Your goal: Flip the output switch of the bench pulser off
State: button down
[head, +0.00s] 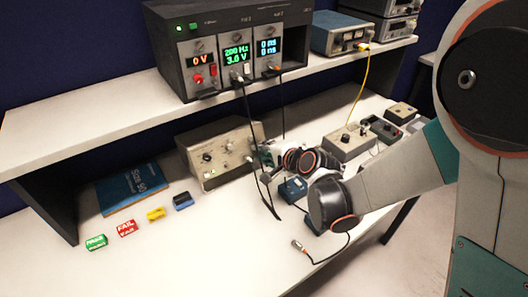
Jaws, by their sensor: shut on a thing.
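A beige box with knobs (218,152), which looks like the bench pulser, stands on the bench below the shelf. Its front panel carries dark knobs, small connectors and a lit green spot near the lower left. My gripper (264,160) is at the right end of that panel, reaching in from the right. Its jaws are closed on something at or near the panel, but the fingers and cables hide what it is. The output switch cannot be made out, nor can its position.
A dark rack with lit displays (235,45) stands on the shelf (95,108), its black cables hanging beside my gripper. A small blue box (293,188) sits below my arm. Grey boxes (348,142) stand to the right. A blue book (132,188) and coloured blocks (126,228) lie left.

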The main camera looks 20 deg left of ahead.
jog(key=f+t+y+b, duration=0.1)
jog(key=b, duration=0.2)
jog(key=shift+s+d+t+y+b, duration=0.1)
jog(key=shift+t+y+b, duration=0.45)
jog(key=shift+b, duration=0.65)
jog(key=shift+r, duration=0.15)
jog(key=c, duration=1.7)
grip_release()
jog(key=v, duration=1.2)
